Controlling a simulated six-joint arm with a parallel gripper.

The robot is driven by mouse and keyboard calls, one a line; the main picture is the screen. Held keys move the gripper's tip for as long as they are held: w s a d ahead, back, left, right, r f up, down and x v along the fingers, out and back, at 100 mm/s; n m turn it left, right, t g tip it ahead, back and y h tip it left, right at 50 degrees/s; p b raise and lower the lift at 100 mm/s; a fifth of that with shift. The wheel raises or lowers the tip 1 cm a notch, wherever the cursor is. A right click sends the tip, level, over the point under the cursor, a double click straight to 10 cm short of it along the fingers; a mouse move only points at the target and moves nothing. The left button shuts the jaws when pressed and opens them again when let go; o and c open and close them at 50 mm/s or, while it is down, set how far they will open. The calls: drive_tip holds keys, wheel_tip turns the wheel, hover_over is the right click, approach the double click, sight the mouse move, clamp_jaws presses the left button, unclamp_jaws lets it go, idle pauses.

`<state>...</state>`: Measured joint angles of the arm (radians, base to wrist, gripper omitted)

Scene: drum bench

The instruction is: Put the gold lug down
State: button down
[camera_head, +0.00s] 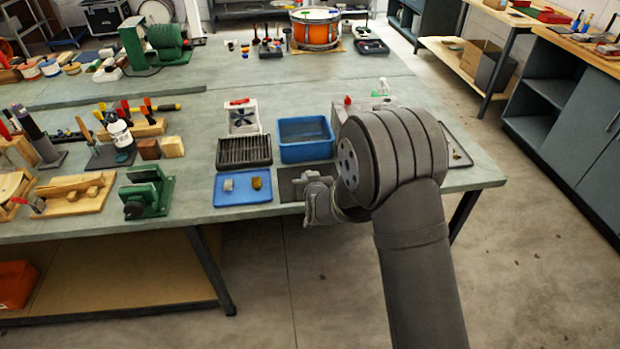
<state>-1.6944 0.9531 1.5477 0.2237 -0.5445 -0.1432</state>
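A gold lug (257,183) lies on the right half of a flat blue tray (242,199) at the bench's front edge. A silver-grey lug (228,185) lies on the same tray to its left. My gripper (306,184) is to the right of the tray, over or beside a dark flat mat (289,188), and apart from the gold lug. The fingers are small and partly hidden by my wrist, so I cannot tell whether they are open or shut, or whether anything is between them.
Behind the blue tray is a black slotted rack (244,151). A deep blue bin (306,140) stands right of it, behind my gripper. A green vise (148,192) is to the left. Some bare bench (195,190) lies between the vise and the tray.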

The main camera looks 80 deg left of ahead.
drive_tip(key=shift+f, duration=0.1)
drive_tip(key=c, duration=1.3)
unclamp_jaws()
drive_tip(key=shift+o, duration=0.2)
drive_tip(key=shift+r, duration=0.2)
drive_tip(key=v, duration=1.1)
drive_tip(key=shift+o, duration=0.5)
drive_tip(key=shift+d+r, duration=0.1)
drive_tip(key=shift+d, duration=0.4)
